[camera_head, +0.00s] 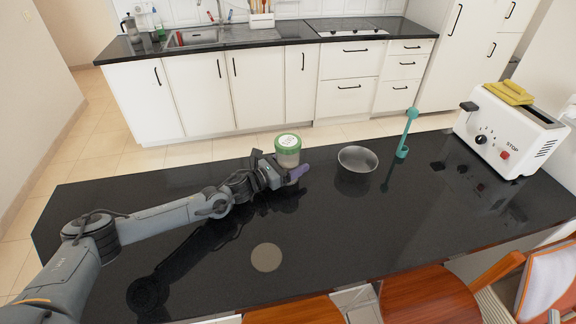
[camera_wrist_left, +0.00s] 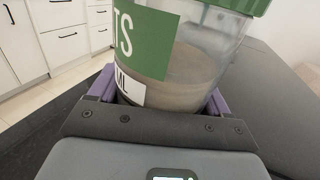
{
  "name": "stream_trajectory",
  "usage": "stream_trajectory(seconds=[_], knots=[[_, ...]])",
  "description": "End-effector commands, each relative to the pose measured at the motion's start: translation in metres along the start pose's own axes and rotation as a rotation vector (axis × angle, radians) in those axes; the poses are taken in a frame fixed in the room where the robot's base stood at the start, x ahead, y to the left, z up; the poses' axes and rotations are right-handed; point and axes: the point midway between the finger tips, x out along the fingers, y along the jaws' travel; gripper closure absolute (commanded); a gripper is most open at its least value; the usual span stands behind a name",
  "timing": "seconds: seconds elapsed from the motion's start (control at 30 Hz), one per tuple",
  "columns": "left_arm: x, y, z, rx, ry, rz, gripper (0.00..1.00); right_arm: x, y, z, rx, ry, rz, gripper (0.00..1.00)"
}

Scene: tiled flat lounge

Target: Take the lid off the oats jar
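The oats jar (camera_head: 289,159) is clear with pale contents and stands near the far edge of the black counter. Its green lid (camera_head: 288,142) with a pale top is on it; the lid's lower edge shows at the top of the left wrist view (camera_wrist_left: 236,4). My left gripper (camera_head: 294,173) is at the jar's lower body, below the lid. In the left wrist view, the jar's green and white label (camera_wrist_left: 146,42) faces me, and purple fingers press against both sides of the glass. The fingertips are partly hidden by the jar. My right gripper is out of view.
A metal bowl (camera_head: 357,160) is right of the jar, then a teal upright utensil (camera_head: 407,133) and a white toaster (camera_head: 508,134) with a yellow item on top. A round beige disc (camera_head: 266,257) lies on the front of the counter (camera_head: 340,230). Chairs (camera_head: 430,296) stand along the front.

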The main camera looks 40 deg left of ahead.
Motion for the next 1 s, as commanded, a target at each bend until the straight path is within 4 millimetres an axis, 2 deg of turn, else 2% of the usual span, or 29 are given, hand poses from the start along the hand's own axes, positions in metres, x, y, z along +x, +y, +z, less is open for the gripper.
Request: stream_trajectory(seconds=[0.03, 0.2, 0.4, 0.53, 0.77, 1.0], knots=[[0.000, 0.000, 0.000, 0.000, 0.000, 0.000, 0.46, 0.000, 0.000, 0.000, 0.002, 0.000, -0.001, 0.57], [0.000, 0.000, 0.002, 0.000, -0.004, 0.000, 0.72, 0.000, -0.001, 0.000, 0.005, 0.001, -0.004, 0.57], [0.000, 0.000, 0.003, 0.001, -0.004, 0.000, 0.72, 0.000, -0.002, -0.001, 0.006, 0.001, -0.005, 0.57], [0.000, 0.000, 0.011, 0.001, -0.005, 0.000, 0.72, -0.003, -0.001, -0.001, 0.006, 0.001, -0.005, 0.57], [0.000, 0.001, 0.048, 0.003, -0.007, 0.000, 0.72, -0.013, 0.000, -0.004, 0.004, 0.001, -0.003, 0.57], [0.024, -0.044, 0.075, -0.002, -0.008, -0.003, 0.72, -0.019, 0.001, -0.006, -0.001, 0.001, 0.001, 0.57]])
